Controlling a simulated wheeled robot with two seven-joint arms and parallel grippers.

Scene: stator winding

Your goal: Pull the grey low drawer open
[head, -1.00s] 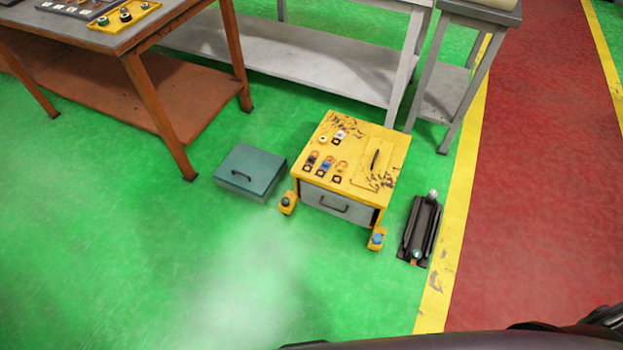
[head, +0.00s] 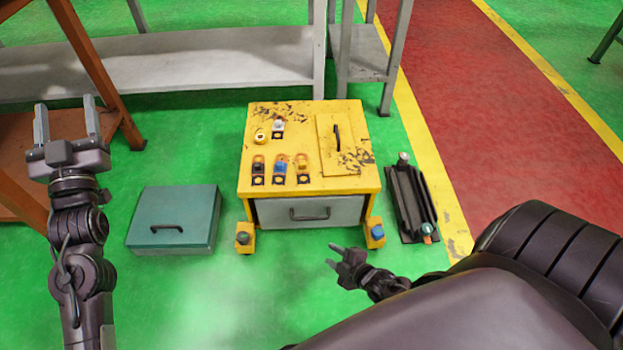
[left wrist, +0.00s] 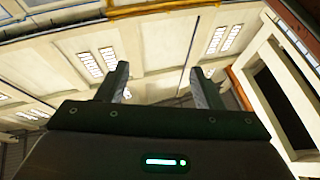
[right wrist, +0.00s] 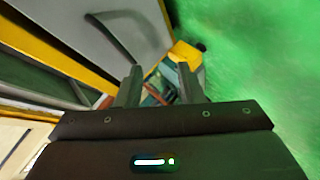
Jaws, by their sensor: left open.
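The grey low drawer (head: 309,212) sits shut in the front of a yellow cabinet (head: 270,186), with a dark bar handle (head: 309,215). The drawer front and handle (right wrist: 155,62) also show close by in the right wrist view, at the upper left. My right gripper (head: 338,253) is open and empty, low in front of the cabinet, below and slightly right of the handle, apart from it. My left gripper (head: 67,120) is open and empty, raised at the left with its fingers pointing up, far from the drawer.
A teal box (head: 176,222) with a handle stands on the floor left of the cabinet. Yellow feet with knobs (head: 375,234) flank the drawer. A black device (head: 412,205) lies to the right. Benches (head: 220,58) stand behind. Green floor in front is clear.

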